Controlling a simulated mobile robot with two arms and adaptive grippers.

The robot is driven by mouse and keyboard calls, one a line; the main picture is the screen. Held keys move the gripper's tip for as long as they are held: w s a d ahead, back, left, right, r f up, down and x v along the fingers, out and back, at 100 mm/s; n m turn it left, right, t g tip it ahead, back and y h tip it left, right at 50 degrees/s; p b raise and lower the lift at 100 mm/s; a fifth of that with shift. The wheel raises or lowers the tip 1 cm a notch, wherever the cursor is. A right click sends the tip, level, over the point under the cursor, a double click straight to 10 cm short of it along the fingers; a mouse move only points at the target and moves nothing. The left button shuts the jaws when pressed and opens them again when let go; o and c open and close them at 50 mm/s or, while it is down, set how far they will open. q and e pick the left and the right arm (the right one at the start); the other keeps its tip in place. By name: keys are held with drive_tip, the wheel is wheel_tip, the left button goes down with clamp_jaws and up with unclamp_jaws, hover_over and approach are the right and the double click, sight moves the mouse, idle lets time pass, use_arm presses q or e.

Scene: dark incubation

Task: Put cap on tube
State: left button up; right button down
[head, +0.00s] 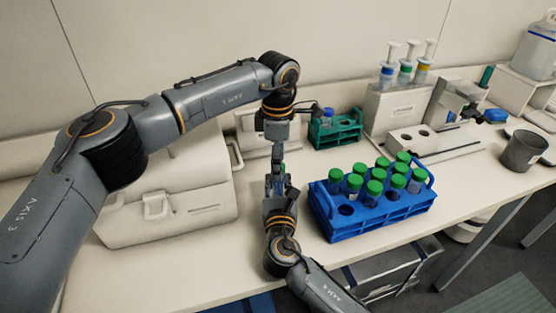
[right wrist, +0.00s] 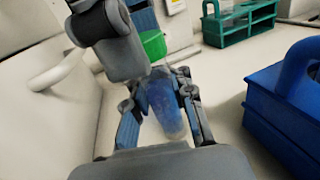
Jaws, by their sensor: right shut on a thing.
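My right gripper (right wrist: 163,122) is shut on a clear tube (right wrist: 168,108) with blue in it; the tube stands roughly upright between the fingers in the right wrist view. A green cap (right wrist: 153,45) shows just beyond the tube's upper end, at my left gripper (right wrist: 128,38). The left gripper appears shut on the cap, with a dark finger partly covering it. In the head view, the left gripper (head: 277,165) points down and meets the right gripper (head: 278,185) tip to tip. I cannot tell whether cap and tube touch.
A blue rack (head: 375,222) with several green-capped tubes stands right of the grippers. A small green rack (head: 335,135) stands behind. A white case (head: 165,195) is on the left. A grey cup (head: 523,150) is at the far right.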

use_arm(q)
drive_tip(key=shift+r, duration=0.1)
wheel_tip(320, 180, up, 12)
idle(0.6)
use_arm(e)
drive_tip(key=c, duration=1.1)
unclamp_jaws()
drive_tip(key=shift+o, duration=0.2)
drive_tip(key=shift+s, duration=0.1)
drive_tip(key=s, duration=1.2)
drive_tip(key=shift+d, duration=0.2)
drive_tip(key=shift+w, duration=0.1)
